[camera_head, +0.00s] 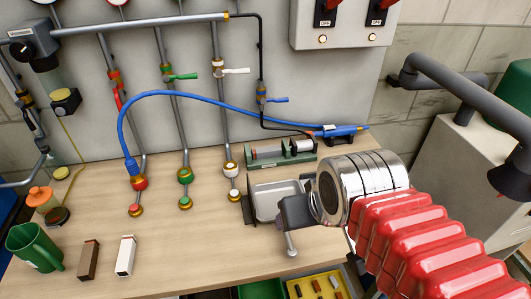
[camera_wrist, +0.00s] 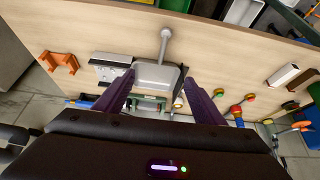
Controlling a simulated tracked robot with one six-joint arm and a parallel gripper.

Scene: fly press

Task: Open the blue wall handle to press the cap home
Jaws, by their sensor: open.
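The blue wall handle (camera_head: 275,99) is a small lever on a thin dark pipe on the wall. It points right, roughly level. A green press-like fixture (camera_head: 283,151) with a grey cylinder lies at the back of the bench, below the handle; I cannot make out the cap. My gripper (camera_head: 292,212) is in front of a grey metal tray (camera_head: 262,207), well below and apart from the handle. In the wrist view my gripper (camera_wrist: 160,88) is open, its two purple fingers spread with the tray (camera_wrist: 157,76) seen between them. Nothing is held.
Red (camera_head: 118,97), green (camera_head: 182,77) and white (camera_head: 235,71) handles sit on other pipes. A blue hose (camera_head: 205,97) arches to a blue tool (camera_head: 345,131). A knobbed rod (camera_head: 291,245) stands near the front edge. A green jug (camera_head: 35,248) stands left. Grey pipe (camera_head: 450,85) juts at right.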

